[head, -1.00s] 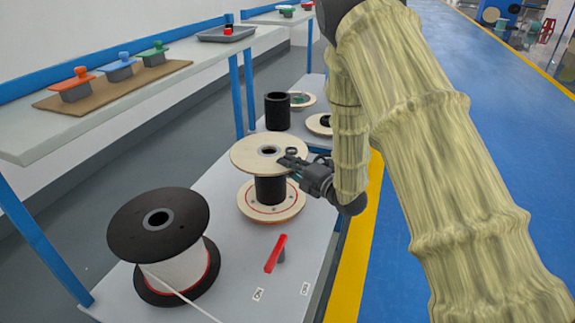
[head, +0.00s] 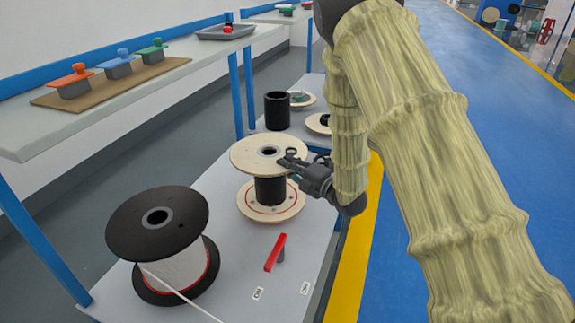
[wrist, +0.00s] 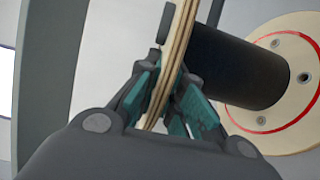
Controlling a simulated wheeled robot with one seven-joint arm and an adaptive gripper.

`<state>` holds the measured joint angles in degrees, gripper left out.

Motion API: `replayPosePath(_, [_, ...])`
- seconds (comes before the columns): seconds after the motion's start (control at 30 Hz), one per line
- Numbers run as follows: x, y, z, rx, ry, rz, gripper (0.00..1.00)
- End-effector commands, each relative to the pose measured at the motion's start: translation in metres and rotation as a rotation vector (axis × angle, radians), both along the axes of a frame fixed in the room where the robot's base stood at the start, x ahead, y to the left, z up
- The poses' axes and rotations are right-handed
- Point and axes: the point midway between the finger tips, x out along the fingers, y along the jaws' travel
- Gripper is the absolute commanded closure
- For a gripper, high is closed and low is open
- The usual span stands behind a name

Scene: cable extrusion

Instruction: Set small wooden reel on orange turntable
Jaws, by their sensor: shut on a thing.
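The wooden reel has pale round flanges and a black core. It stands upright on the grey table in the head view, its upper flange (head: 248,155) facing up and its lower flange (head: 249,207) showing a red ring. My gripper (head: 287,160) is shut on the right edge of the upper flange. In the wrist view, my gripper's green-padded fingertips (wrist: 165,95) pinch the plywood edge of the reel (wrist: 183,40), with the black core beside them. I cannot make out an orange turntable; whether anything lies under the lower flange is hidden.
A black reel (head: 125,222) with white cable stands on the front left of the table (head: 245,250). A red lever (head: 275,252) is just in front of the wooden reel. A shelf (head: 125,92) runs along the left.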

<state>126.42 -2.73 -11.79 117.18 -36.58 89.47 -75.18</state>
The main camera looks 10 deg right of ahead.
Motion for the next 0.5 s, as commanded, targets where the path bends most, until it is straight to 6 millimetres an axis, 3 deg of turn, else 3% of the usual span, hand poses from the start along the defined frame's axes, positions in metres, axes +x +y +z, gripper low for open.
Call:
replayPosePath(0.23, [0.0003, 0.0000, -0.0034, 0.000, -0.002, 0.000, 1.00])
replayPosePath(0.27, [0.0004, 0.0000, -0.0025, 0.000, -0.002, 0.000, 0.86])
replayPosePath(0.3, [0.0004, 0.0000, -0.0024, 0.000, -0.002, 0.000, 0.82])
replayPosePath(0.5, [0.0002, 0.0001, -0.0029, 0.001, -0.001, 0.000, 0.82])
